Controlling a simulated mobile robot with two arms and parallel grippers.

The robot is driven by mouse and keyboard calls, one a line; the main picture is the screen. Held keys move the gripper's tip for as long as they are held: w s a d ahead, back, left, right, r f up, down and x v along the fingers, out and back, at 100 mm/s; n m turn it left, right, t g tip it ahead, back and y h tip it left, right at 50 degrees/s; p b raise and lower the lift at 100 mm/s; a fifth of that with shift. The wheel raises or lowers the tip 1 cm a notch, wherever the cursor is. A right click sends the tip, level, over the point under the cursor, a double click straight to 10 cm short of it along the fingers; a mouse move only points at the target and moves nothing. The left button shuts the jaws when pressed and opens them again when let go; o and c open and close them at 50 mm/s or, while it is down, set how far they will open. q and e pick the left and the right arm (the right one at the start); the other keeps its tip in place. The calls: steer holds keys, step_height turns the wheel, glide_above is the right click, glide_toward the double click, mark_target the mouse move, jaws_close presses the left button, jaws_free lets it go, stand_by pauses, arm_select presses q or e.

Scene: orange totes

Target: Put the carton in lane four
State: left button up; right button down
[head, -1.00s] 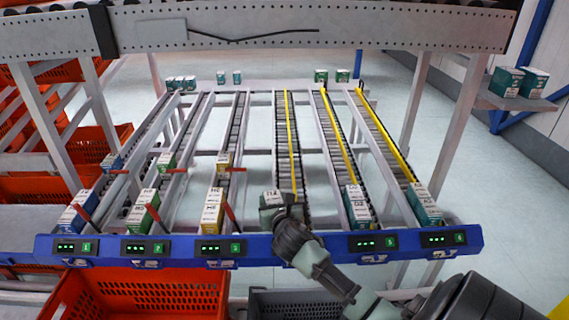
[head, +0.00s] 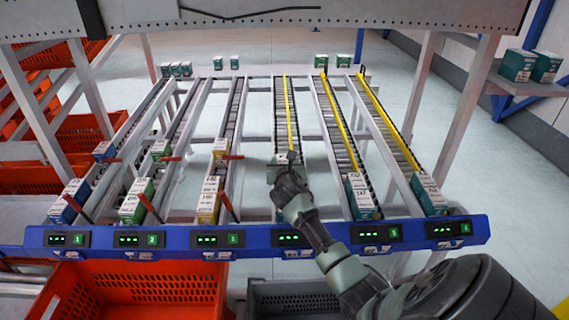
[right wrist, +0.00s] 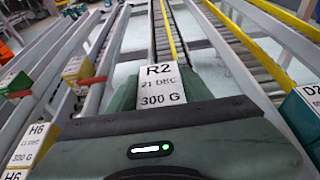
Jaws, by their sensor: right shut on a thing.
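The carton (right wrist: 158,85) is dark green with a white top label reading R2, 21 DEC, 300 G. In the head view the carton (head: 279,160) is mostly hidden behind my right gripper (head: 288,172). My right gripper is shut on it. The carton is over or on the front part of lane four (head: 281,105), the roller lane with a yellow strip behind the blue rail. I cannot tell if it touches the rollers. The lane beyond the carton is empty. My left gripper is not in view.
Neighbouring lanes hold cartons at their front: a yellow one (head: 208,205) left in lane three, a teal one (head: 360,196) right in lane five. Red levers stand in the left lanes. The blue rail (head: 190,241) carries lit number displays. An orange tote (head: 150,290) is below.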

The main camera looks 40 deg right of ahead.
step_height(320, 180, down, 3)
steer(key=b, duration=0.3)
steer(key=shift+f, duration=0.15)
steer(key=shift+f+b, duration=0.6)
steer(key=shift+f, duration=1.05)
steer(key=shift+f, duration=0.1)
